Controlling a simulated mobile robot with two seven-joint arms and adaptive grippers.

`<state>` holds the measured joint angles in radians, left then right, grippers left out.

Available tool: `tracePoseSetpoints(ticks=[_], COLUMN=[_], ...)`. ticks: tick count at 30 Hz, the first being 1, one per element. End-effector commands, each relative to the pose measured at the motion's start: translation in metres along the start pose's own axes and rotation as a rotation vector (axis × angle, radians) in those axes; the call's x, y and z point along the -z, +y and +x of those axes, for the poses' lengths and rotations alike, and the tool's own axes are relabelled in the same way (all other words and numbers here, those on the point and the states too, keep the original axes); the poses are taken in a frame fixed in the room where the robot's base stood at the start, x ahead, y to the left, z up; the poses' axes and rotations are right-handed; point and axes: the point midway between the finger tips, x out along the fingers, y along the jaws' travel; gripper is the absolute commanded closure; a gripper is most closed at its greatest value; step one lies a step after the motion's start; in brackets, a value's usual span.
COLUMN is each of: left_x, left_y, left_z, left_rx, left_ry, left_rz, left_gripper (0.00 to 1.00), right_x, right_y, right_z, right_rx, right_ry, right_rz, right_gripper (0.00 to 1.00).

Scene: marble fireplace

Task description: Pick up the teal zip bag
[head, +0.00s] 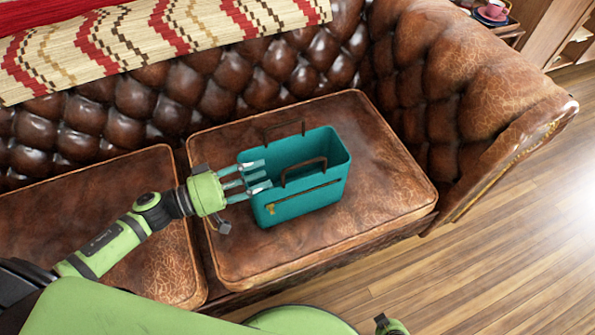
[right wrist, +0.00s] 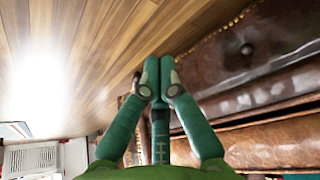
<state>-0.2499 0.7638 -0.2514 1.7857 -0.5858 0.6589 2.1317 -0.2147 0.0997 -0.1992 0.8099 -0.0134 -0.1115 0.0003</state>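The teal zip bag (head: 303,204) stands upright on the brown leather seat cushion. Its top is open, with two dark brown handles and a zip along the front. My left gripper (head: 257,177) is at the bag's left end, its fingers apart and overlapping the left wall and rim in the head view. I cannot tell whether the fingers touch the bag. My right gripper (right wrist: 159,72) has its fingertips together with nothing between them in the right wrist view. The bag is not seen in that view.
The tufted sofa back (head: 190,92) and armrest (head: 500,105) stand behind and right of the bag. A patterned woven blanket (head: 130,45) hangs over the back. Wood floor (head: 500,240) lies clear at lower right. A small table with a pink cup (head: 493,10) is at the far right.

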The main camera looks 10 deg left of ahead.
Motion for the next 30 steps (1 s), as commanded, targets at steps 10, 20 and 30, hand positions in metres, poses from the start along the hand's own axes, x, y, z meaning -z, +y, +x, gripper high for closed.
tracePoseSetpoints(ticks=[10, 20, 30], left_x=[-0.001, -0.004, -0.006], left_y=[0.001, 0.002, 0.002], left_z=[0.054, 0.086, 0.118], left_rx=[-0.008, -0.009, -0.004], left_ry=[-0.004, -0.002, -0.005], left_rz=[-0.006, -0.007, -0.007], left_gripper=[0.63, 0.63, 0.63], right_x=[0.001, 0.003, 0.010], right_y=[0.000, 0.001, 0.001], right_z=[0.001, 0.003, 0.005], right_rx=[0.000, -0.001, -0.002], right_ry=[0.004, 0.011, 0.018], right_rz=[0.000, 0.000, 0.000], right_gripper=[1.00, 1.00, 1.00])
